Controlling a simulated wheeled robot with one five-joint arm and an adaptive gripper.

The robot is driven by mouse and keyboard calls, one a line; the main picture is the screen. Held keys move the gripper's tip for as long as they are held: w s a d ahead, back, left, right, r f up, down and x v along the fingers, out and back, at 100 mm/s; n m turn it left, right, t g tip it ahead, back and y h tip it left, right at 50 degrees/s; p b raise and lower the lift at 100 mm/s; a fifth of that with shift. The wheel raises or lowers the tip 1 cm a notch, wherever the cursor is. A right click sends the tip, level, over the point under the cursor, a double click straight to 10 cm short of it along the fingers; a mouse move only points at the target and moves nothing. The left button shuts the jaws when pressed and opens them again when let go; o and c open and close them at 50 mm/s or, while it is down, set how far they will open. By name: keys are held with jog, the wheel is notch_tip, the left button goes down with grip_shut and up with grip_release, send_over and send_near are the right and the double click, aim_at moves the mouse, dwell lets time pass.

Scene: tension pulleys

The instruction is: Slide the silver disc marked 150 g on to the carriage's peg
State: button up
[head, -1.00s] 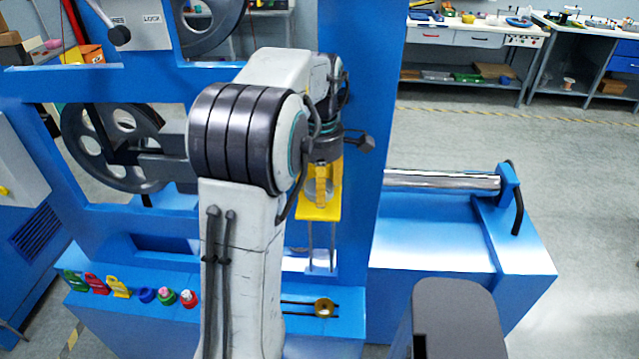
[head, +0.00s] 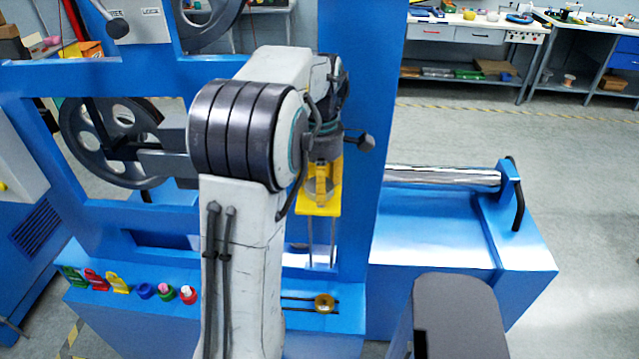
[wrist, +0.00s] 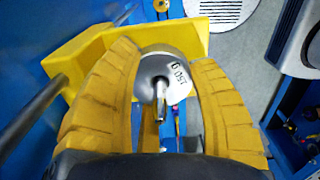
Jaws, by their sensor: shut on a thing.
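The silver disc marked 150 g (wrist: 174,68) is between the two yellow fingers of my gripper (wrist: 168,105) in the wrist view. My gripper is shut on it. The carriage's metal peg (wrist: 160,97) shows at the disc's middle, its tip toward the camera. I cannot tell how far along the peg the disc sits. The yellow carriage (wrist: 88,65) is behind and beside the fingers. In the head view the carriage (head: 318,208) is below my wrist, and my gripper (head: 321,187) is in front of it, partly covering the disc.
Two thin vertical rods (head: 321,240) stand below the carriage. A brass disc (head: 324,304) lies on a small dark rack on the blue base. Several coloured tags and knobs (head: 145,291) line the base to the left. A blue upright (head: 360,100) stands close to my wrist.

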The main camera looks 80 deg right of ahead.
jog(key=shift+f, duration=0.4)
dwell(0.4)
jog(key=o, duration=1.3)
jog(key=shift+r, duration=0.1)
notch_tip(320, 180, up, 12)
jog(key=shift+f, duration=0.1)
dwell(0.4)
